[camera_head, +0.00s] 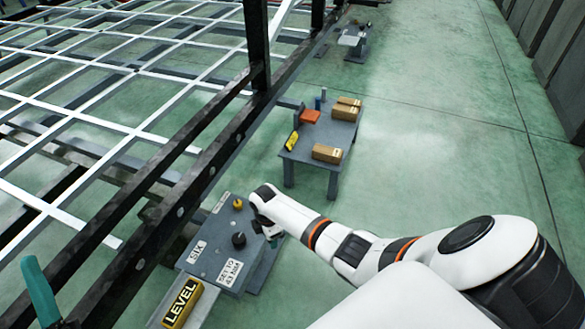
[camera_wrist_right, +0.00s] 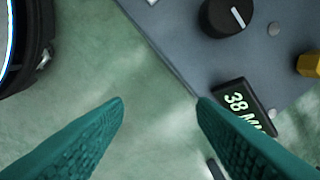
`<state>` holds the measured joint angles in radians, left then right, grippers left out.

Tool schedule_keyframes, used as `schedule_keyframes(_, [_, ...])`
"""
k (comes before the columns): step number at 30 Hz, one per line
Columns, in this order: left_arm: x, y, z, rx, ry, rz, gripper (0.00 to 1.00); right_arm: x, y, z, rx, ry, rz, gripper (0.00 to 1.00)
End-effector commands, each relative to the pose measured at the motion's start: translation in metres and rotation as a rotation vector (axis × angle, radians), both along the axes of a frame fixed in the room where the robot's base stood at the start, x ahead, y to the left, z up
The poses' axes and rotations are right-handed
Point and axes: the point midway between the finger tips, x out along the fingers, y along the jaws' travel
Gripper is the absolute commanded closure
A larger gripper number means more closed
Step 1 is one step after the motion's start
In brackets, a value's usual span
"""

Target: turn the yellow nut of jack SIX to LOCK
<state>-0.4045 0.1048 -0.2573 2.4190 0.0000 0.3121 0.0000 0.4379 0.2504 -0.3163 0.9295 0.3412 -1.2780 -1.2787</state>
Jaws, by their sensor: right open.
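The yellow nut (camera_head: 238,203) stands on the grey top of jack SIX (camera_head: 211,238), near a black knob (camera_head: 239,240). In the right wrist view the nut (camera_wrist_right: 309,64) is cut by the right edge. The knob (camera_wrist_right: 228,17) with a white pointer line is at the top, and a display (camera_wrist_right: 244,106) reads 38 MM. My right gripper (camera_wrist_right: 160,101) is open and empty, its fingers over the floor beside the jack's edge and apart from the nut. In the head view one teal finger of my left gripper (camera_head: 40,292) shows at lower left; its opening is hidden.
A yellow LEVEL box (camera_head: 181,303) lies in front of the jack. The dark chassis beam (camera_head: 190,190) runs along the jack's left side. A grey table (camera_head: 320,140) with cartons stands beyond. The green floor at right is clear.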

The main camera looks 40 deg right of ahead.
Motion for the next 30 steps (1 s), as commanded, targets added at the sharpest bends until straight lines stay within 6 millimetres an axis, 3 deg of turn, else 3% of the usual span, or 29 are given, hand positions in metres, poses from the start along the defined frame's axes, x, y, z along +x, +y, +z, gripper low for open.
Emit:
schedule_keyframes(1, [0.000,0.000,0.013,0.000,0.000,0.000,0.38,-0.010,0.001,0.001,0.001,0.003,-0.030,0.48])
schedule_keyframes(6, [0.000,0.000,0.036,0.000,0.000,0.000,0.38,-0.038,0.003,-0.012,-0.001,-0.008,-0.145,0.48])
schedule_keyframes(15, [0.000,0.000,0.064,0.000,0.000,0.000,0.38,-0.081,0.005,-0.030,-0.002,-0.026,-0.306,0.48])
schedule_keyframes(21, [0.000,0.000,0.069,0.000,0.000,0.000,0.38,-0.094,0.006,-0.036,-0.002,-0.032,-0.349,0.48])
schedule_keyframes(30, [0.000,0.000,0.069,0.000,0.000,0.000,0.38,-0.095,0.006,-0.037,-0.002,-0.033,-0.355,0.48])
